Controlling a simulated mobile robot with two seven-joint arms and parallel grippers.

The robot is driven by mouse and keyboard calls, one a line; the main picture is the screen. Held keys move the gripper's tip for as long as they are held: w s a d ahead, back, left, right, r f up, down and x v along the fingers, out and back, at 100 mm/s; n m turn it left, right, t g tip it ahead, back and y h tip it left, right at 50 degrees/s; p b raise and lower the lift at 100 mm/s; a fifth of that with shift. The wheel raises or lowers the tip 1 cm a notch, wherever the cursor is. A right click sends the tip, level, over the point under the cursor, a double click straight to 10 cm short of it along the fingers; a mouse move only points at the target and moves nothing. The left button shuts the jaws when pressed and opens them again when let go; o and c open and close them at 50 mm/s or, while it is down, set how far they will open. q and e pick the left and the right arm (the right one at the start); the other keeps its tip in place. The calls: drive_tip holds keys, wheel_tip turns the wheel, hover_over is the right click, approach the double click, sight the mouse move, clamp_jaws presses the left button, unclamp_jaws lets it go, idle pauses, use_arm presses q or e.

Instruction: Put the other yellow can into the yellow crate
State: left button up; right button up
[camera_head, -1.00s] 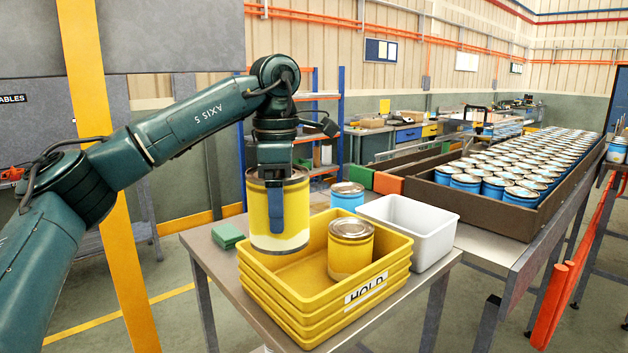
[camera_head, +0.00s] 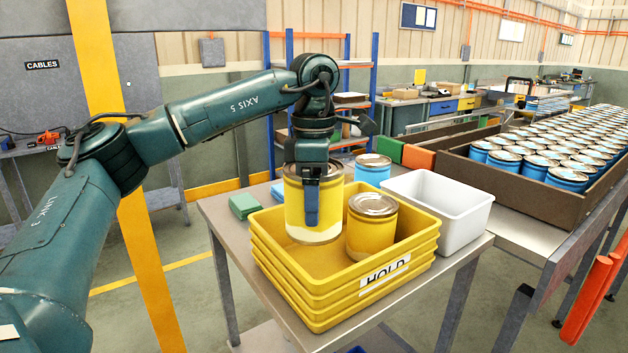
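My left gripper (camera_head: 312,190) is shut on a yellow can (camera_head: 298,212) and holds it upright over the left part of the yellow crate (camera_head: 338,297). The can's lower end is inside the crate's rim; I cannot tell whether it touches the crate floor. One finger shows in front of the can; the other is hidden. Another yellow can (camera_head: 371,228) stands upright in the crate, to the right of the held can. The crate has a HOLD label on its front and looks like a stack. My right gripper is not in view.
A white bin (camera_head: 462,222) stands right of the crate, with a blue can (camera_head: 372,172) behind. Green pads (camera_head: 243,205) lie on the table at left. A long brown tray (camera_head: 520,188) of many blue cans extends at right. An orange post (camera_head: 590,300) stands front right.

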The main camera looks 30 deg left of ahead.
use_arm(q)
wheel_tip(320, 180, down, 8)
drive_tip(key=b, duration=0.4)
drive_tip(key=shift+r, duration=0.15)
drive_tip(key=shift+w+f+b, duration=0.1)
drive_tip(key=shift+f+b, duration=0.6)
drive_tip(key=shift+f, duration=0.4)
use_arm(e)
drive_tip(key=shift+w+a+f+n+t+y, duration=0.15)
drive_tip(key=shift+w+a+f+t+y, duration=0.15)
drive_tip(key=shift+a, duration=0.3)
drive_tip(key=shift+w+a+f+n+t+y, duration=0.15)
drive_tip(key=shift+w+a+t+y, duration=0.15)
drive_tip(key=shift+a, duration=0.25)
use_arm(q)
drive_tip(key=o, duration=0.9)
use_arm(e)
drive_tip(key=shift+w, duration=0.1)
